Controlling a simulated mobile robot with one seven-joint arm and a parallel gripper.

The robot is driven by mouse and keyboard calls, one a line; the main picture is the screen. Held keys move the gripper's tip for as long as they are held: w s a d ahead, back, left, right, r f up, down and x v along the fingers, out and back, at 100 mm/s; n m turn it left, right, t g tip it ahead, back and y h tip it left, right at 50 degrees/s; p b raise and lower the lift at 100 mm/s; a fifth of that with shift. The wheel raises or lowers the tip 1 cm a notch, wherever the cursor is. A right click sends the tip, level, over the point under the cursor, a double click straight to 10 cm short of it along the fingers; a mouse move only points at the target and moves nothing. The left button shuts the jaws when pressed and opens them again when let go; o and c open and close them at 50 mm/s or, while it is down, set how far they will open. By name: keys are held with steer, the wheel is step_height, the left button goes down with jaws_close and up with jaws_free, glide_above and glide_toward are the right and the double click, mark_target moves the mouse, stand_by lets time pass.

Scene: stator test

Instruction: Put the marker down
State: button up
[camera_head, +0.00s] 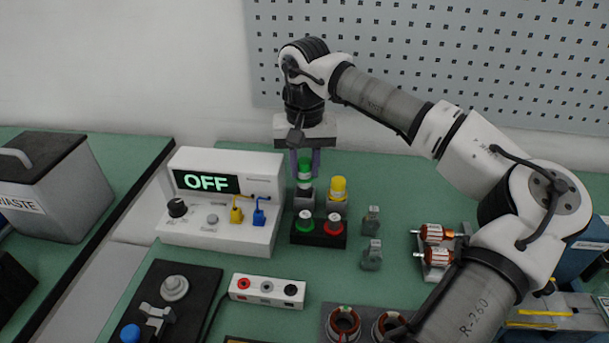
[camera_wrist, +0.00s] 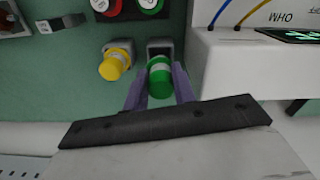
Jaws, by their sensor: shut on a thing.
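The green marker (camera_head: 304,170) is upright between the purple fingers of my gripper (camera_head: 305,163). In the wrist view the green marker (camera_wrist: 160,80) shows between the fingers of my gripper (camera_wrist: 160,88), which is shut on it. A grey holder (camera_head: 304,194) is directly below the marker, and the holder (camera_wrist: 158,45) also shows in the wrist view. The marker's lower end is at the holder's opening; I cannot tell how deep it sits. A yellow marker (camera_head: 338,188) stands in a matching holder (camera_head: 337,205) just to the right.
A white tester (camera_head: 222,165) reading OFF stands close on the left. A black box (camera_head: 318,240) with green and red buttons is in front of the holders. Two grey clips (camera_head: 371,220) and copper-wound rotors (camera_head: 437,232) lie to the right. A pegboard (camera_head: 430,60) is behind.

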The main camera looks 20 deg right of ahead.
mark_target(305, 177)
step_height(305, 177, down, 3)
steer(key=shift+f, duration=0.15)
steer(key=shift+f+b, duration=0.3)
steer(key=shift+f, duration=0.2)
steer(key=o, duration=1)
steer(key=shift+r, duration=0.1)
steer(key=shift+r, duration=0.1)
